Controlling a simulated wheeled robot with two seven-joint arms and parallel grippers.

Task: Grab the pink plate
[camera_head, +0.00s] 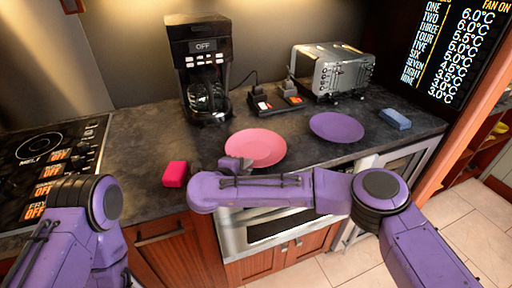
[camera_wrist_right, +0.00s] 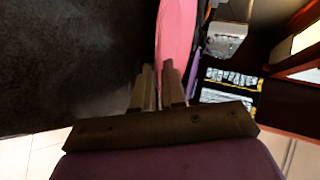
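The pink plate (camera_head: 262,146) lies near the front edge of the dark counter (camera_head: 140,135), left of a purple plate (camera_head: 337,127). My right gripper (camera_head: 237,164) is at its front left rim, partly hidden by my forearm. In the right wrist view the pink plate (camera_wrist_right: 176,30) shows edge-on, its rim between the two fingers of my right gripper (camera_wrist_right: 158,75). The gap between the fingers is narrow and they appear closed on the rim.
A coffee maker (camera_head: 201,62) stands behind the plate and a toaster (camera_head: 333,70) at the back right. A pink block (camera_head: 175,174) sits left of my gripper, a blue sponge (camera_head: 395,119) at the right. A stovetop (camera_head: 50,160) is at the left.

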